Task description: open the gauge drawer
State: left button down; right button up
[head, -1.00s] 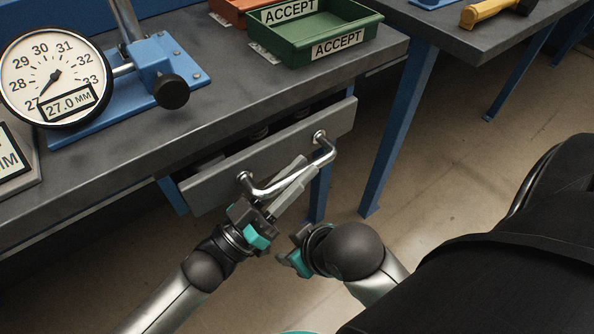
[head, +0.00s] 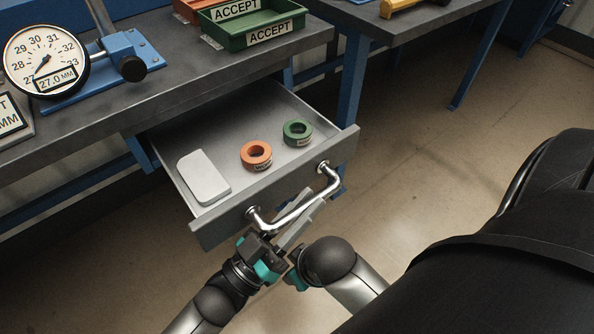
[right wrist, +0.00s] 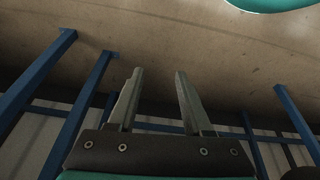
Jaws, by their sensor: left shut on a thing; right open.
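The gauge drawer (head: 226,229) is pulled well out from under the grey workbench in the head view. Its silver bar handle (head: 300,208) runs across the front. My left gripper (head: 290,222) is shut on the handle from below; its fingertips are partly hidden by the bar. Inside the drawer lie a white rounded block (head: 203,177), an orange ring (head: 256,154) and a green ring (head: 297,132). My right gripper is beside the left one in the head view, largely hidden behind its own wrist. In the right wrist view the right gripper (right wrist: 155,85) is open and empty.
On the bench stand a dial gauge (head: 46,61) reading 27.0 MM on a blue stand, a green ACCEPT tray (head: 240,38) and an orange tray (head: 188,8). Blue bench legs (head: 352,88) stand right of the drawer.

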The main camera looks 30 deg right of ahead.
pick_arm(q)
jog(key=shift+s+f, duration=0.1)
jog(key=shift+s, duration=0.4)
pick_arm(e)
jog(key=shift+s+f, duration=0.1)
jog(key=shift+f, duration=0.35)
pick_arm(q)
jog(key=c, duration=0.8)
grip_release()
jog(key=shift+o, duration=0.2)
jog(key=p+v, duration=0.1)
jog(key=v, duration=1.4)
jog(key=shift+p, duration=0.3)
pick_arm(e)
jog(key=f, duration=0.1)
jog(key=s+f, duration=0.1)
jog(key=f, duration=0.1)
jog(key=shift+g, duration=0.3)
pick_arm(q)
jog(key=shift+a, duration=0.1)
